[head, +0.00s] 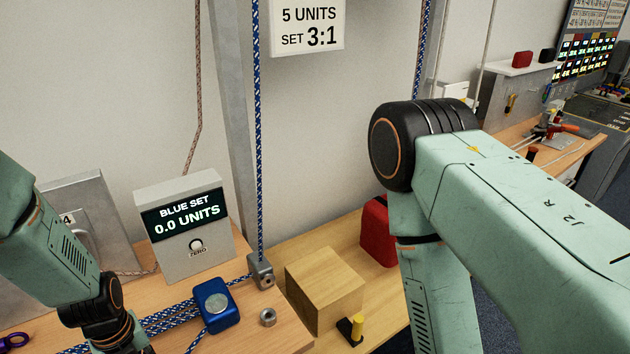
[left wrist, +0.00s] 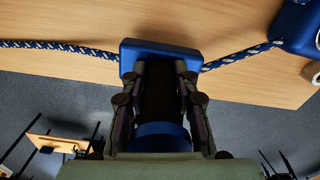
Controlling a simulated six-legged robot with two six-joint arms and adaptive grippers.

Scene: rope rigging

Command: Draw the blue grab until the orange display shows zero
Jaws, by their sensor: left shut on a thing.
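In the left wrist view my left gripper (left wrist: 160,80) is shut on the blue grab (left wrist: 130,52), a blue block with blue-and-white rope running out of both sides. In the head view my left arm comes in from the left, and its fingertips and the grab are hidden below the picture edge. A grey display box (head: 195,262) stands on the bench and reads "BLUE SET 0.0 UNITS" in pale digits, with a "ZERO" knob below. No orange display is in sight. My right arm fills the right side; its gripper is out of view.
A blue rope device (head: 208,318) with a silver disc sits on the bench; it also shows in the left wrist view (left wrist: 292,35). A wooden block (head: 325,285), a red case (head: 376,232) and a grey rope bracket (head: 262,271) are close by. A sign (head: 308,27) reads "5 UNITS SET 3:1".

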